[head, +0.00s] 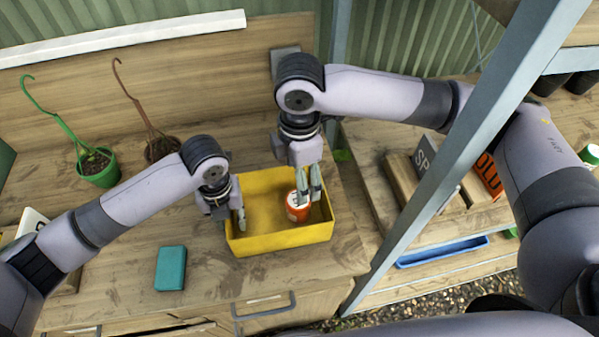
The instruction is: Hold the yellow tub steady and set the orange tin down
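The yellow tub (283,239) stands upright on the wooden bench near its right front edge. The orange tin (298,212) with a white top is inside the tub, toward the right. My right gripper (309,190) reaches down into the tub, with its fingers at the tin. Whether it grips the tin or only touches it is hard to see, and so is whether the tin rests on the tub floor. My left gripper (240,220) points down at the tub's left wall. Its fingers look close to that wall, and the gap between them is not clear.
A teal box (171,268) lies on the bench left of the tub. Green (98,168) and brown (161,149) hanging pots stand farther back. A grey metal post (470,150) rises right of the bench. Beyond it are sign blocks (487,174) and a blue tray (442,251).

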